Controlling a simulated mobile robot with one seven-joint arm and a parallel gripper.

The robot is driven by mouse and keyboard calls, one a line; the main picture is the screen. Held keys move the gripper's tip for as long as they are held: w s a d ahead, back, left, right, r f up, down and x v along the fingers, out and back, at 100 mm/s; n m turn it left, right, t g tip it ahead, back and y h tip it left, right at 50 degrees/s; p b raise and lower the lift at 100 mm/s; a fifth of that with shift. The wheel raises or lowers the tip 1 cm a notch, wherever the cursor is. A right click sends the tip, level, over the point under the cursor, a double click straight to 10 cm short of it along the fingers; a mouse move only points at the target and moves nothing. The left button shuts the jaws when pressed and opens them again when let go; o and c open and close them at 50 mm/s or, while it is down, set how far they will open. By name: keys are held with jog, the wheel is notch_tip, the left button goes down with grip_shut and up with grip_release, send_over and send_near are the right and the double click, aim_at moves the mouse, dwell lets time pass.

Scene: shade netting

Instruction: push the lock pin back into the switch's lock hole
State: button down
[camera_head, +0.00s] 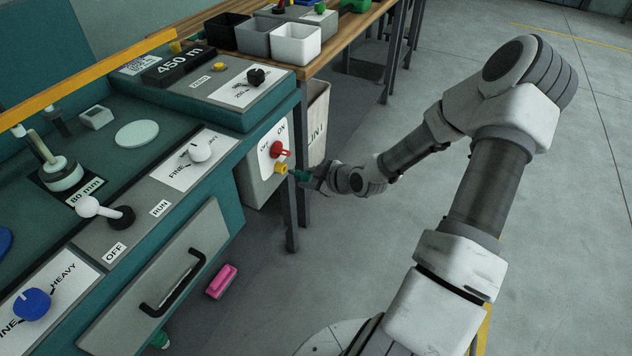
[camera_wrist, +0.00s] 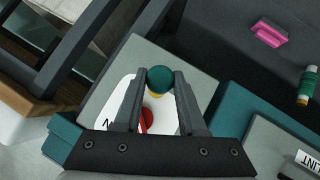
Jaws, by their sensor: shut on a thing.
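The switch is a grey box with a white ON/OFF plate (camera_head: 271,142) on the side of the teal bench. It has a red knob (camera_head: 281,151) and a yellow collar (camera_head: 281,168) below it. My gripper (camera_head: 304,177) is in front of the collar, shut on the lock pin's green head (camera_wrist: 160,79). In the head view the green head shows just right of the collar. In the wrist view yellow shows right behind it, and the red knob (camera_wrist: 146,120) lies between the fingers. The pin's shaft and the lock hole are hidden, so I cannot tell how deep the pin sits.
A table leg (camera_head: 290,210) and a white bin (camera_head: 316,120) stand close beside the switch. A green and yellow object (camera_wrist: 307,86) lies at the right in the wrist view. The floor to the right is clear.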

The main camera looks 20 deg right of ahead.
aim_at(298, 172)
jog(key=shift+w+a, duration=0.15)
jog(key=shift+w, duration=0.05)
jog(key=shift+w+a+b, duration=0.45)
jog(key=shift+w+a, duration=0.2)
jog(key=shift+w, duration=0.2)
dwell(1.4)
jog(key=shift+w+a, duration=0.3)
jog(key=shift+w, duration=0.1)
jog(key=shift+c, duration=2)
grip_release()
jog(key=shift+r, duration=0.15)
jog(key=p+v, duration=0.7)
jog(key=v, duration=1)
jog(key=shift+s, duration=0.15)
